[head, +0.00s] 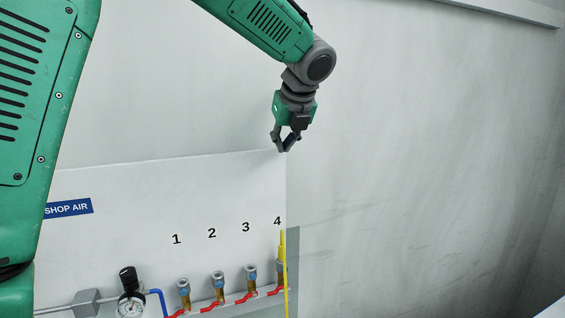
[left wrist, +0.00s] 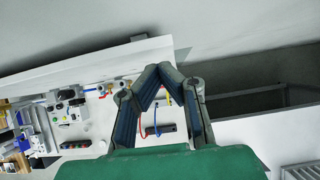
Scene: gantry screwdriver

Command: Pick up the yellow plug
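A yellow piece (head: 282,243), which looks like the yellow plug with its thin hose, stands at the air outlet numbered 4 on the panel's right edge. I cannot tell whether it is seated in the outlet or in front of it. A bit of yellow (left wrist: 168,98) also shows between my fingers in the left wrist view. My left gripper (head: 286,146) hangs well above outlet 4, pointing down, apart from the plug. Its fingertips (left wrist: 158,74) meet, with nothing visible between them. My right gripper is not in view.
A white panel (head: 130,200) carries several numbered outlets with red levers, a gauge (head: 131,307) and a "SHOP AIR" sign (head: 68,208). Red (left wrist: 141,142) and blue (left wrist: 156,129) hoses hang below in the left wrist view. The wall on the right (head: 430,160) is bare.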

